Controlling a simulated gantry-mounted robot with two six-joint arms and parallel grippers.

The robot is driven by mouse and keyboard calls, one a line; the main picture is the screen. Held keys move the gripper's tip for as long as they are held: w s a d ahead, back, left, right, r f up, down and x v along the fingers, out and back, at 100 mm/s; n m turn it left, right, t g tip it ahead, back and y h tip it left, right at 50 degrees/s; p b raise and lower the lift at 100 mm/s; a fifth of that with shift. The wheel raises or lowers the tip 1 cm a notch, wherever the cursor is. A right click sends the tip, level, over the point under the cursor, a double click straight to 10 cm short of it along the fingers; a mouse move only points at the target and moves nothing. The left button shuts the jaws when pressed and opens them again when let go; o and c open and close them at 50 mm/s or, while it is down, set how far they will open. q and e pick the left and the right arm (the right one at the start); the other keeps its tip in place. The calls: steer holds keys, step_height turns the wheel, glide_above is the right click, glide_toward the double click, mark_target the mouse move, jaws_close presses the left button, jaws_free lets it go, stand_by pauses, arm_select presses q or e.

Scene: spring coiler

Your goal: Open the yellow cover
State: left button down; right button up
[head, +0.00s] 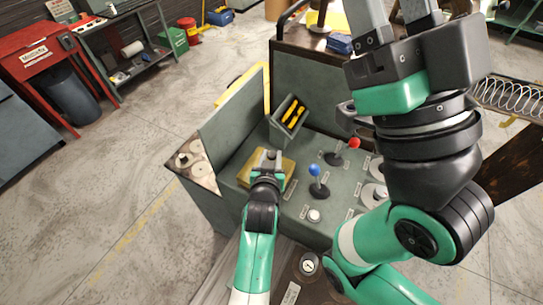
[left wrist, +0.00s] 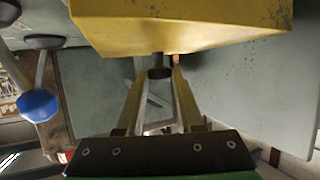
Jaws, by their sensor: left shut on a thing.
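The yellow cover (head: 287,167) sits on the left part of the grey-green console's sloping top. In the left wrist view the yellow cover (left wrist: 180,22) fills the top of the picture, with a small dark knob (left wrist: 160,71) at its edge. My left gripper (head: 268,157) is over the cover in the head view. In the left wrist view its fingers (left wrist: 160,75) close in on the knob and hold it. How far the cover is tilted is hard to tell. My right gripper (head: 395,18) is raised at the upper right, empty, its fingers apart and their tips cut off by the frame.
Right of the cover are a blue-knobbed lever (head: 314,170), a red-knobbed lever (head: 354,143) and buttons. A grey bin with yellow-handled tools (head: 291,116) stands behind the cover. A grey panel (head: 235,112) rises along the console's left side. Open floor lies to the left.

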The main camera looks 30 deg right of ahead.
arm_select(q)
steer(key=shift+s+a+r+t+h, duration=0.25)
steer(key=shift+a+r+t+h, duration=0.05)
steer(key=shift+a+r+h, duration=0.1)
steer(key=shift+s+a+r+n+t+h, duration=0.3)
steer(key=shift+a+n+t, duration=0.1)
steer(key=shift+t, duration=0.1)
steer(key=a+t+b, duration=0.1)
steer(key=b, duration=0.1)
steer(key=s+a+r+t+h+b, duration=0.1)
steer(key=b, duration=0.1)
steer(key=a+n+h+b, duration=0.1)
steer(key=b, duration=0.2)
steer(key=shift+s+r+t, duration=0.35)
steer(key=shift+s+t, duration=0.05)
steer(key=shift+s+a+r+n+t+h+b, duration=0.15)
steer(key=shift+r+n+t+h+b, duration=0.15)
steer(key=shift+b, duration=0.3)
steer(key=shift+a+r, duration=0.1)
arm_select(e)
step_height(320, 180, down, 8)
steer(key=shift+f, duration=0.2)
steer(key=shift+c, duration=0.2)
